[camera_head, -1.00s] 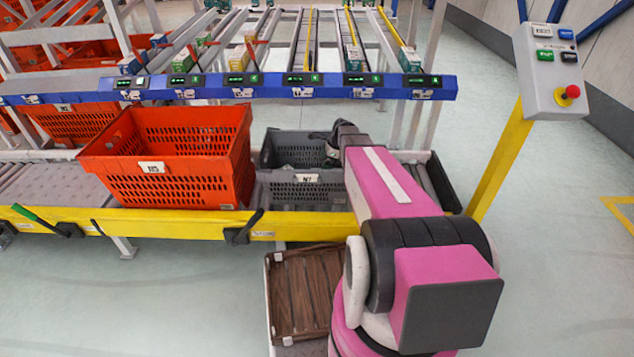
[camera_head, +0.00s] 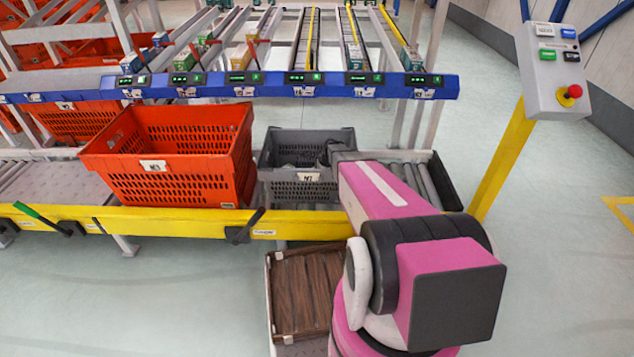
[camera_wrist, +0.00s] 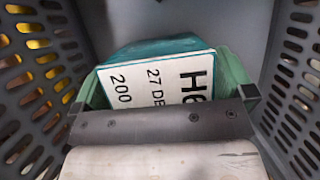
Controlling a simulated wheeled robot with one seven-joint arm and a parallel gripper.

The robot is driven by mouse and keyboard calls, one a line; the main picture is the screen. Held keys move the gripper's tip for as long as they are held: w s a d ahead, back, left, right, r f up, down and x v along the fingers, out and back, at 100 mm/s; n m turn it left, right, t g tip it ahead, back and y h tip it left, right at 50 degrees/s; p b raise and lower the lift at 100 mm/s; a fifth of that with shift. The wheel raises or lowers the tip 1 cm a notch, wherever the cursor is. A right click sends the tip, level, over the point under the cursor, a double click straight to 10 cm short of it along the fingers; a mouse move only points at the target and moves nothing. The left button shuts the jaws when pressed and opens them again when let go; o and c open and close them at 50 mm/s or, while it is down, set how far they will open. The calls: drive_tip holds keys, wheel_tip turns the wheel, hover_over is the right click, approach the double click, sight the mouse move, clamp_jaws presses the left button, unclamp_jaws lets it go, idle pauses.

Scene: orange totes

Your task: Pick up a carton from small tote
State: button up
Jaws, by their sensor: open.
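The small tote (camera_head: 307,188) is a grey perforated crate on the conveyor in the head view. Its perforated side walls (camera_wrist: 292,75) show in the wrist view. A teal carton (camera_wrist: 150,85) with a white printed label lies inside it. My gripper (camera_wrist: 165,95) is open and down in the tote, with the carton between its green fingers. I cannot tell whether the fingers touch the carton. In the head view my arm hides part of the tote's right side, and the carton cannot be made out there.
A larger orange tote (camera_head: 170,190) stands close to the left of the grey one. A yellow rail (camera_head: 160,221) runs along the front. A blue bar (camera_head: 270,85) with displays crosses behind. Free rollers (camera_head: 415,182) lie to the right, near a control box (camera_head: 553,70) on a yellow post.

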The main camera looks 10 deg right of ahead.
drive_tip(key=c, duration=0.8)
drive_tip(key=shift+o, duration=0.2)
